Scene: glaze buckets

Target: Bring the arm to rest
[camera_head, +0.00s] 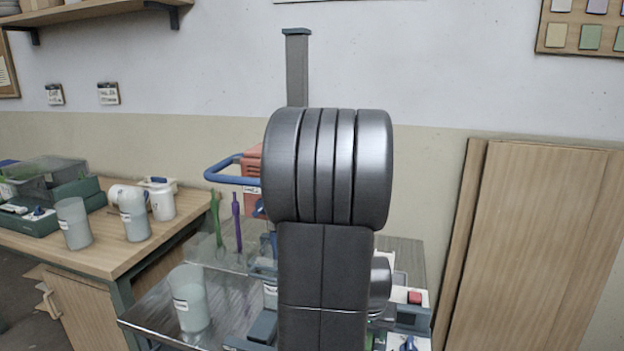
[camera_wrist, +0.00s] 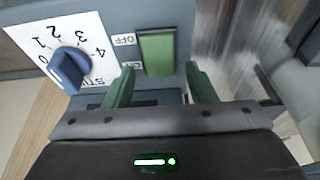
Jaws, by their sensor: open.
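My gripper (camera_wrist: 160,72) is open in the wrist view, with its two green fingers apart and nothing between them that I can see it holding. The fingertips are on either side of the lower part of a green rocker switch (camera_wrist: 157,53) on a grey panel; I cannot tell whether they touch it. OFF and ON labels sit left of the switch. A blue knob (camera_wrist: 68,68) on a white dial is further left. In the head view my raised arm fills the middle and hides much of the machine behind it; my gripper does not show there.
A metal table carries a pale bucket (camera_head: 190,298) and a red-buttoned box (camera_head: 414,299). The wooden bench (camera_head: 98,243) at left holds more pale containers (camera_head: 74,224). Wooden boards (camera_head: 540,250) lean on the right wall. A grey post (camera_head: 297,70) rises behind my arm.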

